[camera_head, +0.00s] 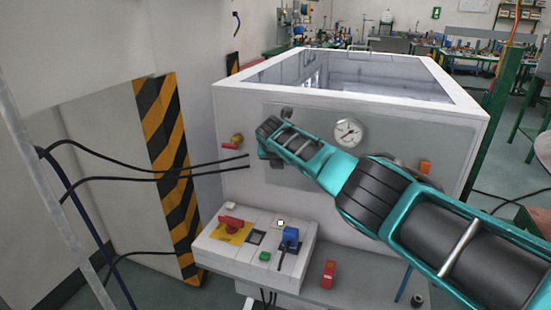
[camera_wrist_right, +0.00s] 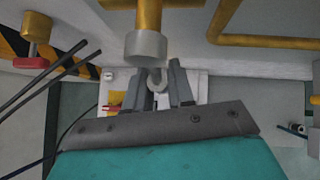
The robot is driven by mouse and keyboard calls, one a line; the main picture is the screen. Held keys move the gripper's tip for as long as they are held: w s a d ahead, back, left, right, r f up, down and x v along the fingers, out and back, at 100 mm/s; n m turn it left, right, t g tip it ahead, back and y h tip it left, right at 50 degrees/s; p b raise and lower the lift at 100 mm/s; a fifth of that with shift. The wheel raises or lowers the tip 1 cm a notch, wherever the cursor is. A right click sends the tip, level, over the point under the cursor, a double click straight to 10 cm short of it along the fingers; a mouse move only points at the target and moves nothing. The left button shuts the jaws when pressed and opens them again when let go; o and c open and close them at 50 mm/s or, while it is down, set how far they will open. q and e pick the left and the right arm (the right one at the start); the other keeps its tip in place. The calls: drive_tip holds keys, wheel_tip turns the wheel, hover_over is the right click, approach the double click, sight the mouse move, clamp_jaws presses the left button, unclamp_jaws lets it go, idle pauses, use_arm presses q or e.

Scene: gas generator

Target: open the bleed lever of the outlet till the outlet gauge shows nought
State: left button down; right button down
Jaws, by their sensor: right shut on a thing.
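A white round gauge (camera_head: 348,132) sits on the grey front panel of the white machine; its dark needle is too small to read. My right arm reaches in from the right, and its gripper (camera_head: 264,158) is at the panel, left of and below the gauge. In the right wrist view my right gripper (camera_wrist_right: 160,88) is shut on a small grey rounded piece (camera_wrist_right: 157,76), below the grey collar of a brass pipe (camera_wrist_right: 147,45). This piece appears to be the bleed lever; most of it is hidden. My left gripper is out of view.
A red-handled brass valve (camera_wrist_right: 33,60) is left of the gripper; it also shows in the head view (camera_head: 232,143). A control box (camera_head: 220,248) with a red switch stands below. Black cables run at left. An orange part (camera_head: 425,167) is on the panel's right.

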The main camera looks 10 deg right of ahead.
drive_tip(key=shift+f, duration=0.1)
idle(0.3)
drive_tip(key=c, duration=1.1)
unclamp_jaws()
drive_tip(key=shift+o, duration=0.2)
drive_tip(key=shift+r, duration=0.25)
drive_tip(key=shift+s+a+r+p, duration=0.1)
drive_tip(key=shift+s+r+p, duration=0.25)
drive_tip(key=shift+p, duration=0.25)
drive_tip(key=p+v, duration=0.1)
drive_tip(key=v, duration=1)
drive_tip(key=shift+s+p, duration=0.3)
drive_tip(key=shift+p, duration=0.1)
